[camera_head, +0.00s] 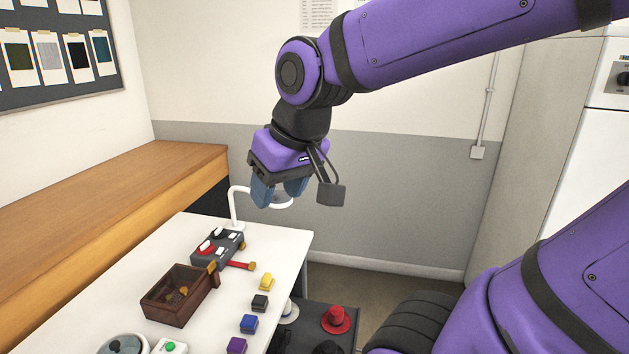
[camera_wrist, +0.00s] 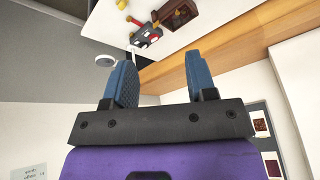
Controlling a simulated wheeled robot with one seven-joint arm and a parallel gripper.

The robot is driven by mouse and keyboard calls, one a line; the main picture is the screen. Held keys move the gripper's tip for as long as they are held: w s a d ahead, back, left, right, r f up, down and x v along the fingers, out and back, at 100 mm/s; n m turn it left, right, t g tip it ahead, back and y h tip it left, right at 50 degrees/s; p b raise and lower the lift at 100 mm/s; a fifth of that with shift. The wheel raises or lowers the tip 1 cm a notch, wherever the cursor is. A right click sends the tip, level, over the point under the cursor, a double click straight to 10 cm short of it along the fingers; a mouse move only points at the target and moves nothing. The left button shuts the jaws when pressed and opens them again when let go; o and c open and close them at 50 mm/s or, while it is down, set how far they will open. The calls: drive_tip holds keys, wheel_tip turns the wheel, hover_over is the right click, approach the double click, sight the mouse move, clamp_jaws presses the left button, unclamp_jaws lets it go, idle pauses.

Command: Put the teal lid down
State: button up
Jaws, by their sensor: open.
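My gripper (camera_head: 280,191) is raised above the far end of the white table, with its two blue fingers apart. In the wrist view my gripper (camera_wrist: 161,80) has nothing between its fingers. I cannot make out a clearly teal lid in either view. A round greyish thing with a dark knob (camera_head: 122,346) is cut off by the bottom edge of the head view, at the table's near left. I cannot tell whether it is the lid.
On the white table (camera_head: 292,248) stand a brown wooden box (camera_head: 163,310), a grey switch box (camera_head: 205,258), several small coloured blocks and a white lamp (camera_head: 234,205). A wooden counter (camera_head: 95,225) runs along the left. A red hat (camera_head: 336,319) lies lower right.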

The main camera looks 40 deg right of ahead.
drive_tip(key=s+d+r, duration=0.2)
drive_tip(key=s, duration=0.3)
drive_tip(key=shift+s+d+t+h, duration=0.15)
drive_tip(key=shift+s+t+h, duration=0.15)
drive_tip(key=shift+h, duration=0.1)
